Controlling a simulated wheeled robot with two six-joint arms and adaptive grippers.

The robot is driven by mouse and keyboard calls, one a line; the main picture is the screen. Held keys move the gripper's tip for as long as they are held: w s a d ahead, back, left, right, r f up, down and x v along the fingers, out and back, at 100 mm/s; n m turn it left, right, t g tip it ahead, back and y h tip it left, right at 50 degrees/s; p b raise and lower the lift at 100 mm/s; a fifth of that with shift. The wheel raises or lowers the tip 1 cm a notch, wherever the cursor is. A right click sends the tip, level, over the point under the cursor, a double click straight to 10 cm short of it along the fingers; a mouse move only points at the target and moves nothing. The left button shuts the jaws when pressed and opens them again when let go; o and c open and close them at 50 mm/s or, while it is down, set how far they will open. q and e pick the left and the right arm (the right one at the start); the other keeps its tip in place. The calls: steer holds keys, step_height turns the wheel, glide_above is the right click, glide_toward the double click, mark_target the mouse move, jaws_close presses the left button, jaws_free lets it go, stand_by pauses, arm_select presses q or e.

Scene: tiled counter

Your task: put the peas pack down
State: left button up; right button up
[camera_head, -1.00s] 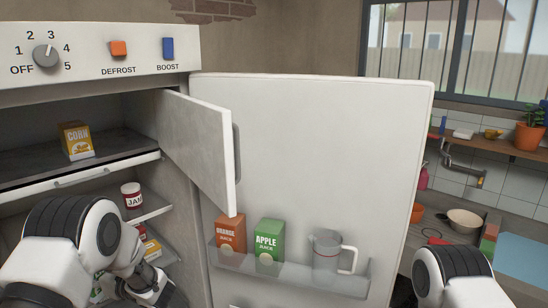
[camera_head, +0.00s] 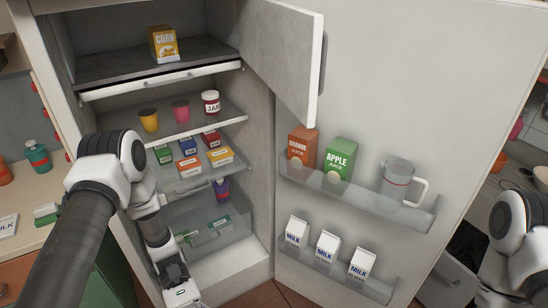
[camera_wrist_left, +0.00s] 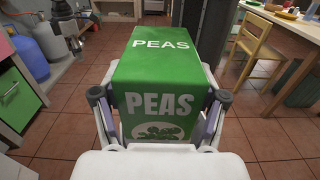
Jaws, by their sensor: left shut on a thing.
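The peas pack is a green box with white PEAS lettering (camera_wrist_left: 160,75), large in the left wrist view. My left gripper (camera_wrist_left: 159,104) is shut on it, with one finger on each side. Tiled floor shows behind and around the pack. In the head view, my left gripper (camera_head: 174,284) hangs low in front of the open fridge, and I cannot make out the pack there. My right gripper is out of view; only part of that arm shows at the right edge.
The open freezer compartment (camera_head: 110,66) holds a corn pack (camera_head: 163,43), with bare shelf beside it. Its small door (camera_head: 284,60) stands open. Lower shelves hold cups, a jam jar (camera_head: 211,102) and several boxes. The fridge door carries juices, a jug (camera_head: 396,180) and milk cartons.

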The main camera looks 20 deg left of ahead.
arm_select(q)
steer(key=w+d+r+n+t+h, duration=0.3)
steer(key=w+d+n+t+h, duration=0.2)
steer(key=w+n+t, duration=0.45)
steer(key=w+a+n+t+y, duration=0.3)
steer(key=w+n+t, duration=0.3)
steer(key=w+t, duration=0.3)
steer(key=t, duration=0.4)
steer(key=shift+y, duration=0.3)
steer(key=shift+a, duration=0.1)
